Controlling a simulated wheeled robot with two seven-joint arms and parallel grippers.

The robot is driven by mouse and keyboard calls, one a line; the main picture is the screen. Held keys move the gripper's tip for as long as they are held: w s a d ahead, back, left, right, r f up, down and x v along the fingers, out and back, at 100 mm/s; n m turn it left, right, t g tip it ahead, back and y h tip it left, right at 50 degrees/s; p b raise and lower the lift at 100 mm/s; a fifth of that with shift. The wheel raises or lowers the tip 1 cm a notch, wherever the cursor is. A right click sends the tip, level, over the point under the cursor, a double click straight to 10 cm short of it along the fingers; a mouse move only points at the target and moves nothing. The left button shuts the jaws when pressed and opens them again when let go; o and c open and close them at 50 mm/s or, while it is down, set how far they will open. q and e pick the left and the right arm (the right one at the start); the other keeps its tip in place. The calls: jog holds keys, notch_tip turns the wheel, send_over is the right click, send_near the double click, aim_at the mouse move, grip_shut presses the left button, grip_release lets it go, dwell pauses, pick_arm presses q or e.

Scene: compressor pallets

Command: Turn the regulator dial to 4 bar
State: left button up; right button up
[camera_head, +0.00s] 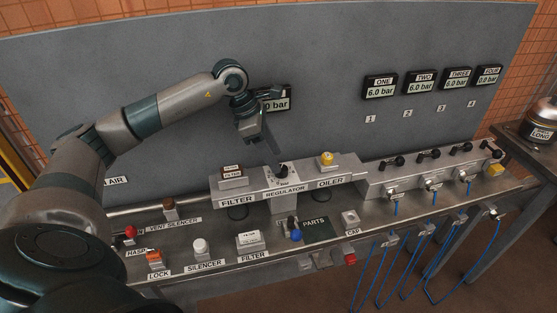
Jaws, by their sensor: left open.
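The regulator dial (282,172) is a small dark knob on a pale scale plate, above the REGULATOR label (284,190) in the middle of the grey filter unit. Its pointer setting is too small to read. My left gripper (268,146) is open and empty, pointing down, above and slightly left of the dial and apart from it. A wall display (286,104) behind my left wrist is partly hidden; only "0 bar" shows. My right gripper is out of view.
The FILTER block (233,182) and the yellow-knobbed OILER (327,162) flank the dial. Displays ONE (380,87), TWO (420,82) and THREE (456,79) read 6.0 bar; FOUR (489,76) reads 0.0 bar. Loose parts lie along the bench front.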

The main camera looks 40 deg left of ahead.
pick_arm(q)
jog(key=shift+p+x, duration=0.4)
jog(key=shift+x, duration=1.55)
jog(key=c, duration=1.1)
